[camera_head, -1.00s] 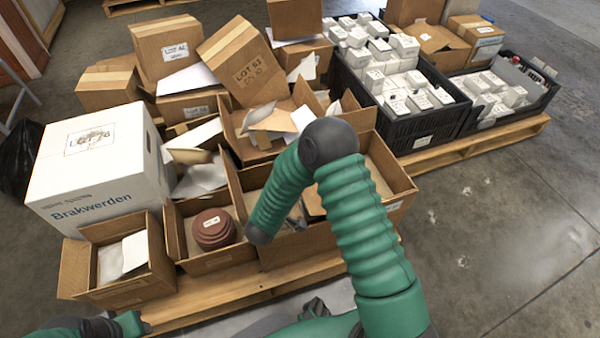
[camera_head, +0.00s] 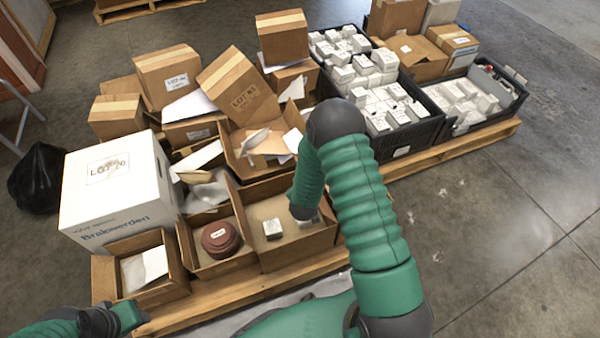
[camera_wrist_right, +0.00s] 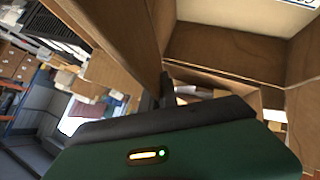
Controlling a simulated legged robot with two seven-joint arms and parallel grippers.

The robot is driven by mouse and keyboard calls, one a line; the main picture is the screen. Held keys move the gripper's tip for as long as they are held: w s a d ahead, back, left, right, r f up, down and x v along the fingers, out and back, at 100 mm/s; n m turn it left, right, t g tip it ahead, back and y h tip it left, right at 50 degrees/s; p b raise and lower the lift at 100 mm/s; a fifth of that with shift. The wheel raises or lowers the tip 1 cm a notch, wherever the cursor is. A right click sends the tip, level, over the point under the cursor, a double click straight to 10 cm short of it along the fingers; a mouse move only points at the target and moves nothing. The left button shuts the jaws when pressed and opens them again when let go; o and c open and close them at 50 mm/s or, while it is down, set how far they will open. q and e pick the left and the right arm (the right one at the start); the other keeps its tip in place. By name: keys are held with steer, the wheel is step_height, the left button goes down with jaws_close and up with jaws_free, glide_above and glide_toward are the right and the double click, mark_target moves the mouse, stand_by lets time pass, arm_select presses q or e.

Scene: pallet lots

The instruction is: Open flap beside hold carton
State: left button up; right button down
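Several open cartons stand along the pallet's near edge. My right arm reaches over one open carton (camera_head: 290,257), and its wrist end (camera_head: 303,212) is low at that carton's right part. A small light box (camera_head: 272,228) lies inside. I cannot read which carton is the hold carton. In the right wrist view, a dark finger (camera_wrist_right: 167,90) is beside an upright cardboard flap (camera_wrist_right: 125,35); contact and finger opening are unclear. My left gripper (camera_head: 112,320) is low at the left, in front of a small open carton (camera_head: 150,288), its fingers not clearly separable.
A white carton (camera_head: 112,205) stands at the left. An open carton (camera_head: 215,265) holds a reddish-brown round part (camera_head: 220,238). Closed cartons lie piled behind. Black crates (camera_head: 410,135) of small white boxes are at the back right. The floor at right is clear.

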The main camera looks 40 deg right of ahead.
steer(key=d+y+p, duration=0.1)
steer(key=d+r+m+y+p, duration=0.1)
steer(key=shift+s+d+r, duration=0.1)
steer(key=shift+s+d, duration=0.2)
steer(key=shift+s, duration=0.1)
steer(key=shift+s+d+m+t+y+p, duration=0.15)
steer(key=shift+d+m+y+p, duration=0.2)
steer(key=shift+d+y, duration=0.2)
steer(key=shift+s+d+m+t+y+p, duration=0.15)
steer(key=shift+d+m+y+p, duration=0.2)
steer(key=shift+d+y, duration=0.2)
steer(key=shift+d, duration=0.8)
steer(key=c, duration=1.6)
jaws_free()
steer(key=shift+c, duration=0.2)
